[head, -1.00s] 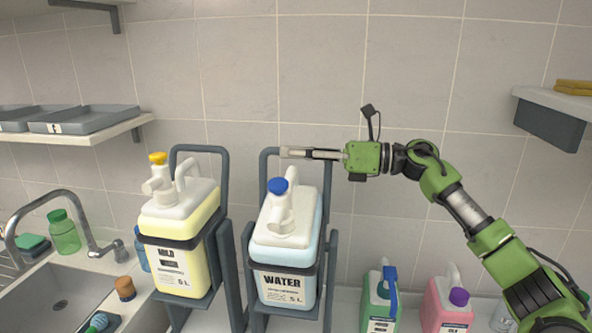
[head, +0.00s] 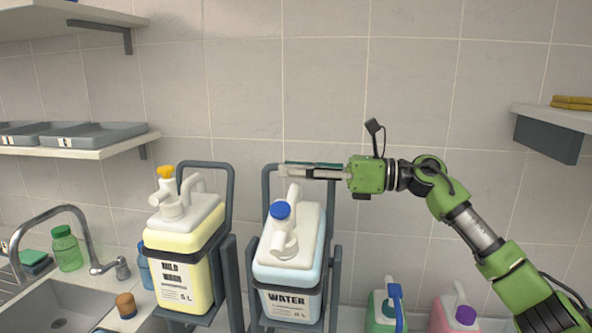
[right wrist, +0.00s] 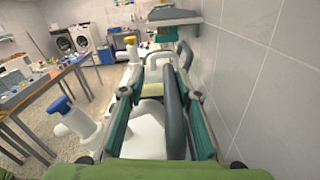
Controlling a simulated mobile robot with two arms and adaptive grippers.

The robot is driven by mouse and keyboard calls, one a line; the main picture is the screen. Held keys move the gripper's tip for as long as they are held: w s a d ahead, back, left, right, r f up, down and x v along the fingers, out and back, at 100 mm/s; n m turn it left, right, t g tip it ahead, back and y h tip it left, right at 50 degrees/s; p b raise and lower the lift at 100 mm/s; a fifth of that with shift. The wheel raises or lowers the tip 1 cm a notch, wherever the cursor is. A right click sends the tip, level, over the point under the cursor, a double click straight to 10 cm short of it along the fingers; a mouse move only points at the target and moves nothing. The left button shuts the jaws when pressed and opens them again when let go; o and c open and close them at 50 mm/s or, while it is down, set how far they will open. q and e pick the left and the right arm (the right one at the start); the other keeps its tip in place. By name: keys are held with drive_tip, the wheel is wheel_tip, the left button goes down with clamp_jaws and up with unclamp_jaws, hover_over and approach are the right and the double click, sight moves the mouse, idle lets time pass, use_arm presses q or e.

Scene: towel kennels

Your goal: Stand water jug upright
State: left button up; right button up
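The water jug (head: 289,245), white and pale blue with a blue cap, sits in a grey tilting cradle (head: 251,275). It leans forward, spout towards me. Its blue cap also shows in the right wrist view (right wrist: 62,105). My right gripper (head: 284,170) is at the top of the cradle's grey hoop, above and behind the jug. In the right wrist view, the gripper's teal-padded fingers (right wrist: 158,95) are apart, with the grey hoop bar (right wrist: 172,105) between them, nearer the right finger. Whether a finger touches the bar, I cannot tell. My left gripper is not in view.
A yellow jug (head: 183,255) stands in a similar cradle on the left. A sink with a tap (head: 55,215) lies further left. Green (head: 384,310) and pink (head: 455,312) bottles stand low on the right. Shelves flank the tiled wall close behind.

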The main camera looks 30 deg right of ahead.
drive_tip(key=v, duration=1.2)
drive_tip(key=shift+f, duration=0.1)
idle(0.4)
